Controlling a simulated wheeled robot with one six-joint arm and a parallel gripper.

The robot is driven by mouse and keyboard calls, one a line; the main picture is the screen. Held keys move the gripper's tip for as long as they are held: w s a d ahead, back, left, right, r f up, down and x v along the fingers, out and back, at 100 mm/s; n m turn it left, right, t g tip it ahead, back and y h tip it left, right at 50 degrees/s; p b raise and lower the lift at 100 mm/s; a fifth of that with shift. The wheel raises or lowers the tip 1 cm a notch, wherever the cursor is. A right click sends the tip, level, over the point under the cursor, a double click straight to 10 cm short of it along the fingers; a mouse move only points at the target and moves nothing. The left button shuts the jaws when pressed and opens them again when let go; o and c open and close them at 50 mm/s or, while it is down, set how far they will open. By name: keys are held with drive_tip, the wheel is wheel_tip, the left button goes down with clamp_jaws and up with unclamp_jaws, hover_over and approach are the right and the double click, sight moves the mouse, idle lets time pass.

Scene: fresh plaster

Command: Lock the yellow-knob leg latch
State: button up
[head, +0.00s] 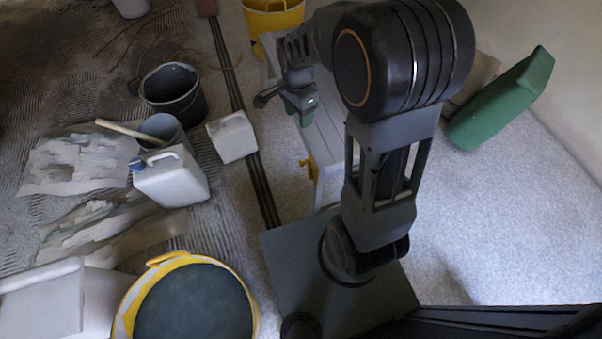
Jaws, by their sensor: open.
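A light grey step platform (327,143) stands beside my arm, partly hidden by it. A yellow knob (311,170) sits at its near end, by the top of a leg. Whether its latch is locked is too small to tell. Another small yellow part (259,50) shows at the platform's far end. My gripper (301,111) points down over the middle of the platform, apart from the near yellow knob. It is open, and I see nothing held in it. The finger gap is hard to make out.
White jugs (170,178) (232,137), a black bucket (174,92) and a yellow-rimmed tub (190,300) stand left. A dark rail (233,85) runs along the floor. A green object (502,100) lies at right, by the wall. Pale floor at lower right is clear.

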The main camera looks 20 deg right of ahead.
sight(301, 161)
drive_tip(key=f+m+b, duration=0.1)
drive_tip(key=f+b, duration=0.2)
drive_tip(key=f, duration=0.5)
drive_tip(key=f+m+b, duration=0.1)
drive_tip(key=f+b, duration=0.2)
drive_tip(key=f, duration=0.5)
drive_tip(key=f+m+g+b, duration=0.1)
drive_tip(key=f+b, duration=0.2)
drive_tip(key=f, duration=0.4)
drive_tip(key=shift+s+d+f+m, duration=0.1)
drive_tip(key=shift+s+f+m, duration=0.25)
drive_tip(key=shift+f+m, duration=0.05)
clamp_jaws()
